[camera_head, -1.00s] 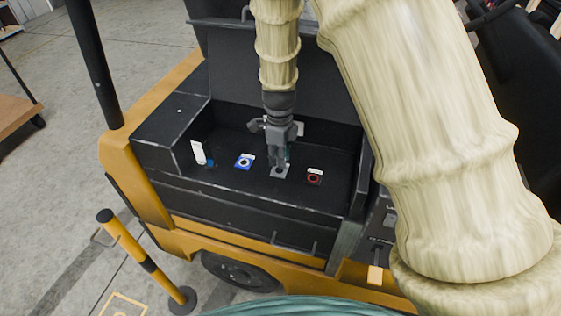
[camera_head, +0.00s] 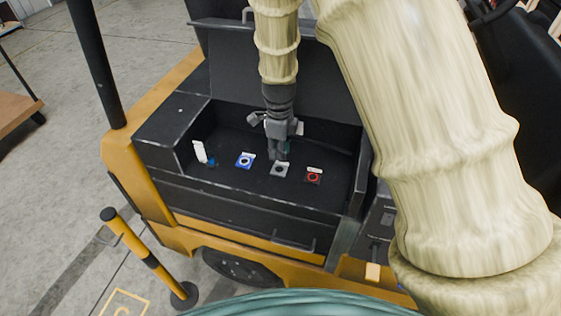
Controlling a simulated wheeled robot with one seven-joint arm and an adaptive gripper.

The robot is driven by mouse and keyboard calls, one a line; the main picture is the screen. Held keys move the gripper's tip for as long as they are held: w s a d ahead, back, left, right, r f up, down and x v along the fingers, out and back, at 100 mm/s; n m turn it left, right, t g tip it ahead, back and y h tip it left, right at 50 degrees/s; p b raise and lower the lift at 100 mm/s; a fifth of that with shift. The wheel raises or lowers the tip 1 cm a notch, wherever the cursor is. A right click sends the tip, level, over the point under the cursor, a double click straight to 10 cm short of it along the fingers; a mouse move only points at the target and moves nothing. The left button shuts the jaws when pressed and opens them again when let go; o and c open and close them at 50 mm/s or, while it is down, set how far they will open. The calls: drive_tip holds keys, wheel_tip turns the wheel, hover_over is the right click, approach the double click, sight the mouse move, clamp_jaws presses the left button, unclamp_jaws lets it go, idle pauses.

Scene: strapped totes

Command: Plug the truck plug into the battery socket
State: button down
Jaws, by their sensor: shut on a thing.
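My gripper (camera_head: 276,152) points down into the open dark battery compartment of the truck. The gripper's tip is just behind the grey socket (camera_head: 281,171), on the compartment floor. A blue-framed socket (camera_head: 245,161) is to its left and a red-framed socket (camera_head: 313,177) to its right. I cannot tell from this view how high the plug is above the floor.
A white tag (camera_head: 199,150) with a small blue part stands at the compartment's left. The compartment's front wall (camera_head: 250,195) and raised lid (camera_head: 235,75) bound the space. A yellow-and-black post (camera_head: 140,252) stands outside. My arm covers the right side.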

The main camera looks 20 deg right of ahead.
wheel_tip(320, 180, up, 2)
drive_tip(key=shift+r+p, duration=0.25)
drive_tip(key=shift+p, duration=0.85)
drive_tip(key=shift+r, duration=1.75)
drive_tip(key=shift+b, duration=0.3)
